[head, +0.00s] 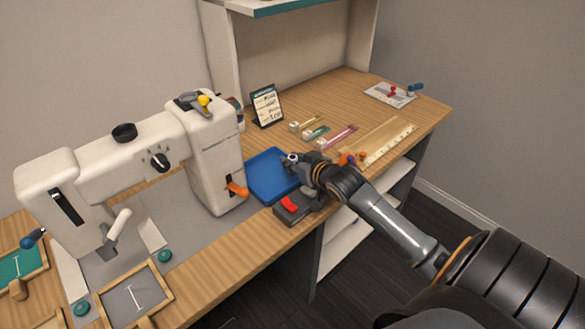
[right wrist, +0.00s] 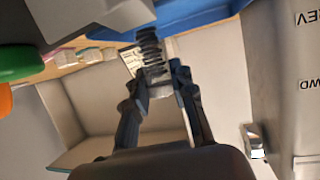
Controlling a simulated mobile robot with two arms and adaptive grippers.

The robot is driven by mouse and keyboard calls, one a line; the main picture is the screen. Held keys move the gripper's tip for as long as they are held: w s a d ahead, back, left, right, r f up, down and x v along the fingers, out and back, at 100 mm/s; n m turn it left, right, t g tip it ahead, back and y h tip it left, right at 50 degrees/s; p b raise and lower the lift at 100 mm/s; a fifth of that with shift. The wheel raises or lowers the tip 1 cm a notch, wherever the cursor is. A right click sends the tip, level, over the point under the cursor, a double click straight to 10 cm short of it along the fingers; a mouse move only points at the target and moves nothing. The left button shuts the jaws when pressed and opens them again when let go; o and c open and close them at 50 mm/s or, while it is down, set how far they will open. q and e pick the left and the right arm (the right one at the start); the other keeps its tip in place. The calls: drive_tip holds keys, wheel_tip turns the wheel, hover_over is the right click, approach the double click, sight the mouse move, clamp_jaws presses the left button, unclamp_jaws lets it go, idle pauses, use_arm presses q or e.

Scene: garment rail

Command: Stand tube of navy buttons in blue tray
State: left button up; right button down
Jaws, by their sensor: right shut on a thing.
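The blue tray (head: 262,172) lies on the wooden table, to the right of the sewing machine. My right gripper (head: 297,162) is at the tray's right side, seen from behind its wrist. In the right wrist view, my right gripper (right wrist: 158,82) is shut on the tube of navy buttons (right wrist: 149,50), a dark ribbed stack with a clear end between the fingertips. The tube's far end is close to the blue tray's edge (right wrist: 195,15) there; I cannot tell whether they touch. In the head view the gripper mostly hides the tube. My left gripper is out of view.
The white sewing machine (head: 215,150) stands left of the tray. A dark box with a red switch (head: 290,204) sits close in front. Several coloured tubes (head: 338,138) lie behind, near a sign (head: 267,106). A ruler (head: 390,145) lies to the right.

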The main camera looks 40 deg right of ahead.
drive_tip(key=shift+f, duration=1.3)
drive_tip(key=shift+f, duration=0.15)
drive_tip(key=c, duration=1.1)
unclamp_jaws()
drive_tip(key=shift+a, duration=0.1)
